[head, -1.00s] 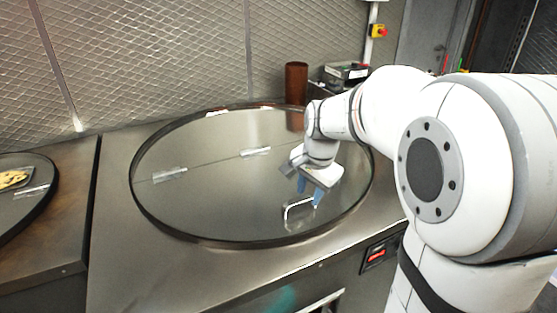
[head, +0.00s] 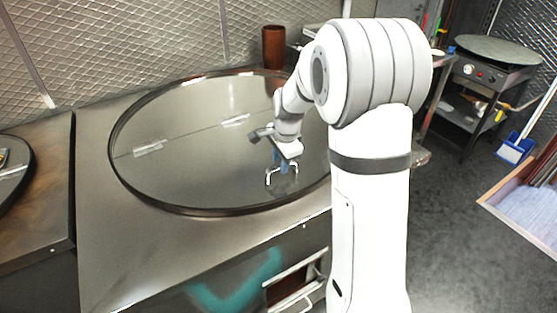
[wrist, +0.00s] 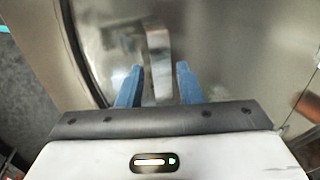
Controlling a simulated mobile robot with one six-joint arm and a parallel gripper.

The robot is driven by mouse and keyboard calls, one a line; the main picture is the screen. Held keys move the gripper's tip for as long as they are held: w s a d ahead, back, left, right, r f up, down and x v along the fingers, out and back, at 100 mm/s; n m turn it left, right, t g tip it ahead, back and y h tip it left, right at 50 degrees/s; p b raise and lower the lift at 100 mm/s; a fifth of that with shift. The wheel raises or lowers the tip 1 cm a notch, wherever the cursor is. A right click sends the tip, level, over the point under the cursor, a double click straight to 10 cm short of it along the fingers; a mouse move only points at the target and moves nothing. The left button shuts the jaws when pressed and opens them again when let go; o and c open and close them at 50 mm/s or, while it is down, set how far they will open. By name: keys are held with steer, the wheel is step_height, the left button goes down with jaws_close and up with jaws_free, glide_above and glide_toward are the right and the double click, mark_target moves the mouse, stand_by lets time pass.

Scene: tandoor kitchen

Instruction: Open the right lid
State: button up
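The right lid (head: 215,170) is the shiny front half of the large round metal cover, lying flat and closed. Two hinges, one on the left (head: 148,148) and one near the middle (head: 235,120), sit on its seam. Its metal bar handle (head: 269,178) stands near the front edge. My gripper (head: 281,163) points down at the handle. In the wrist view, the blue fingers of my gripper (wrist: 159,70) are apart, with the handle (wrist: 157,45) showing between and beyond them. I cannot tell whether they touch it.
Another round lid (head: 12,180) is partly in view at the left. A brown cylinder (head: 274,47) stands behind the cover. A drawer or door handle (head: 295,300) is on the counter's front. A stove cart (head: 490,75) stands at the back right. Open floor (head: 450,220) lies right of my arm.

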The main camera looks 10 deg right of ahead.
steer(key=shift+c, duration=0.3)
jaws_close()
